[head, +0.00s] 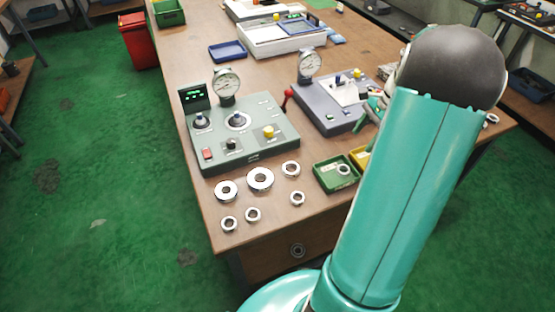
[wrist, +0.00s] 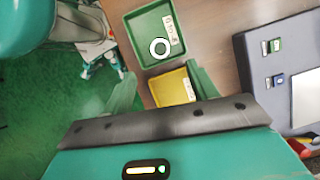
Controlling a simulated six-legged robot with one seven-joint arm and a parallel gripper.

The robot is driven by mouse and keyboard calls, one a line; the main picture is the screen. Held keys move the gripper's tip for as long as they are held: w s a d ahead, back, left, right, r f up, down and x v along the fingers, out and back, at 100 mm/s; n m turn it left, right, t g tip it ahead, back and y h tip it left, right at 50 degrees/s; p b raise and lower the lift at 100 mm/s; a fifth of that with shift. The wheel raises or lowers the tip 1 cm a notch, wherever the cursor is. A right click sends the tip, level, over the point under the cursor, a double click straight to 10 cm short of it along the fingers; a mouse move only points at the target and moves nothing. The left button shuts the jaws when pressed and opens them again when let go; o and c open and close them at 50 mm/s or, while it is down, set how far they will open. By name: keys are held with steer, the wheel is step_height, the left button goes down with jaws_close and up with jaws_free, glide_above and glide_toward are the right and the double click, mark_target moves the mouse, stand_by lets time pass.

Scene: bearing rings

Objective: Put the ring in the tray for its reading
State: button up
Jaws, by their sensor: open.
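A small metal ring (wrist: 152,48) lies in the green tray (wrist: 138,30), close to a label on the tray floor. The tray (head: 323,178) also shows in the head view at the bench's front edge. The yellow tray (wrist: 170,90) stands beside it and looks empty in the wrist view; in the head view my arm partly covers it. My gripper (wrist: 161,86) is open, its two green fingers spread apart with the yellow tray between them in the picture. I see nothing held. In the head view my arm hides most of the gripper.
Several loose rings, two of them larger (head: 219,191) (head: 250,180), lie in front of a grey-green gauge station (head: 222,145) with a small green-lit display (head: 193,95). A second gauge unit (head: 335,118) stands to its right. A blue tray (head: 227,51) lies farther back.

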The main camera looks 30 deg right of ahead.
steer(key=w+a+r+n+h, duration=0.15)
steer(key=a+r+n, duration=0.4)
steer(key=a, duration=0.55)
steer(key=w+a+r+n+h, duration=0.15)
steer(key=a+r+n, duration=0.4)
steer(key=a, duration=0.55)
steer(key=s+a+r+n+t, duration=0.2)
steer(key=s+a+n, duration=0.2)
steer(key=a, duration=0.3)
steer(key=s+a+r+n+t+h, duration=0.1)
steer(key=s+a+n+t, duration=0.1)
steer(key=s+a+n, duration=0.3)
steer(key=a, duration=0.3)
steer(key=shift+s+a+r+n, duration=0.25)
steer(key=shift+r+n, duration=0.1)
steer(key=shift+n, duration=0.05)
steer(key=shift+o, duration=0.5)
steer(key=shift+d, duration=0.1)
